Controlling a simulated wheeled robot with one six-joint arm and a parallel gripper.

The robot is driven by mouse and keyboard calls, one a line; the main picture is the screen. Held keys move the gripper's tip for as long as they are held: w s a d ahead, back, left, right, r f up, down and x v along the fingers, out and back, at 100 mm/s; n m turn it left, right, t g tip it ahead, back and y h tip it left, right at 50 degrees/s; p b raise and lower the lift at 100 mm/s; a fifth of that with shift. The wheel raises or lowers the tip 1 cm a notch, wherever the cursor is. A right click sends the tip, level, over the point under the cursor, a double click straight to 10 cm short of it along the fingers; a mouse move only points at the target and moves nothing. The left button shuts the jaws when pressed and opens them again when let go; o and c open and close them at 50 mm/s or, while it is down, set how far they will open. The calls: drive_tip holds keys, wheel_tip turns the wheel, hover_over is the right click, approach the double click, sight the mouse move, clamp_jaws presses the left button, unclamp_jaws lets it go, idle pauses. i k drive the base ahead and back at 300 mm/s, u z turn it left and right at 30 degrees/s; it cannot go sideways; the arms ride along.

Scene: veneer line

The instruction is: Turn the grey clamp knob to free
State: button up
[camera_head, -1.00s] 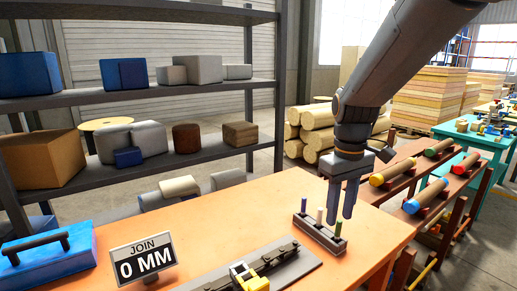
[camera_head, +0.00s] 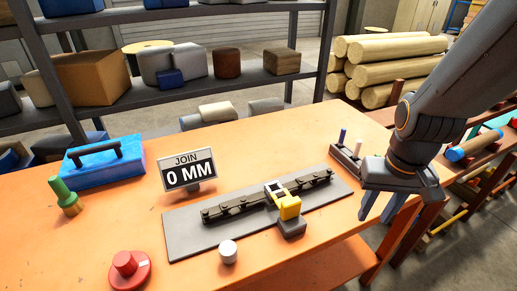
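The grey clamp knob (camera_head: 228,252) is a small pale grey cylinder standing at the front edge of the grey plate (camera_head: 190,230). Its marking or turned position is too small to tell. A dark jointed strip (camera_head: 240,207) lies along the plate, with a yellow and white block (camera_head: 288,207) on a grey foot over its middle. My gripper (camera_head: 379,208) is to the right of the plate, near the table's right edge, fingers pointing down. The fingers are apart with nothing between them. It is well away from the knob and touches nothing that I can see.
The orange table (camera_head: 120,215) also carries a red button (camera_head: 125,265), a green-handled tool (camera_head: 66,198), a blue case (camera_head: 103,165), a "JOIN 0 MM" sign (camera_head: 188,171) and a small peg rack (camera_head: 346,158). Shelves stand behind.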

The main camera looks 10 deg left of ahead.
sight(228, 251)
drive_tip(key=u, duration=1.15)
